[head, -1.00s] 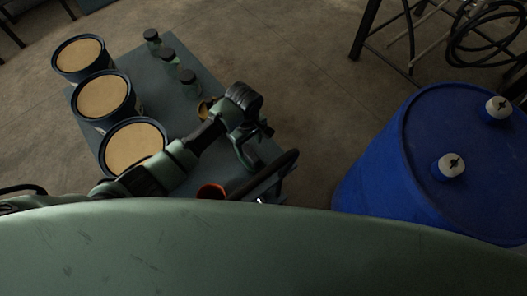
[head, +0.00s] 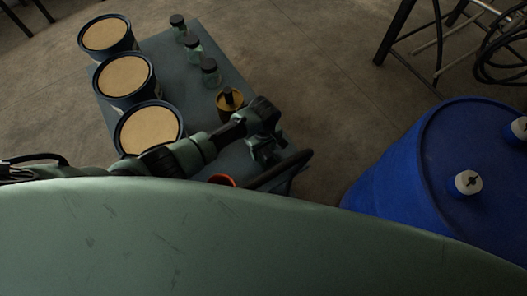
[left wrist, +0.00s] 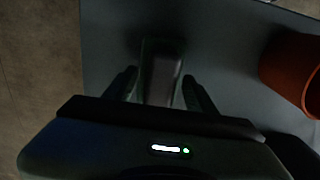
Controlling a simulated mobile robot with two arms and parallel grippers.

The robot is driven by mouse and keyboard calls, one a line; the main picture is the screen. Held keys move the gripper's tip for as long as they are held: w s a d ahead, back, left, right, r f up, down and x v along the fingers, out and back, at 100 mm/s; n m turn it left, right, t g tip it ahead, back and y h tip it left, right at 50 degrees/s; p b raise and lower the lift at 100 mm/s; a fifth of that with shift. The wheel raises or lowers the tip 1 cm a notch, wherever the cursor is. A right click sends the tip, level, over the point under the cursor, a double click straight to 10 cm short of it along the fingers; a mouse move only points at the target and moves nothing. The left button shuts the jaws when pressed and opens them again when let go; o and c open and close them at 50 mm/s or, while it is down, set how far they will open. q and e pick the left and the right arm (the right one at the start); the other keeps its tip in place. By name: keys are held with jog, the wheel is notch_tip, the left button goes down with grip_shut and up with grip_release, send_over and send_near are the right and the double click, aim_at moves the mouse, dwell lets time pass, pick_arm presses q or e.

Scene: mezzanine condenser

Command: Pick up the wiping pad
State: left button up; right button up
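A dark grey block, which looks like the wiping pad (left wrist: 163,76), lies on the grey cart top in the left wrist view. My left gripper (left wrist: 160,88) is open, with one finger on each side of the block. Gaps seem to show between fingers and block, but the picture is dark, and contact cannot be told. In the head view my left gripper (head: 268,152) is over the near right end of the cart and hides the pad. My right gripper is in neither view.
The cart top (head: 222,120) holds three tan-topped buckets (head: 125,77), several dark-lidded jars (head: 209,73), a brass-coloured pot (head: 229,101) and an orange-red cup (left wrist: 292,72) right of the gripper. A blue drum (head: 420,165) stands to the right, with open floor between.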

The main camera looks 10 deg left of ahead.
pick_arm(q)
grip_shut()
jog(key=shift+r, duration=0.1)
notch_tip(320, 180, up, 20)
jog(key=shift+p, duration=0.45)
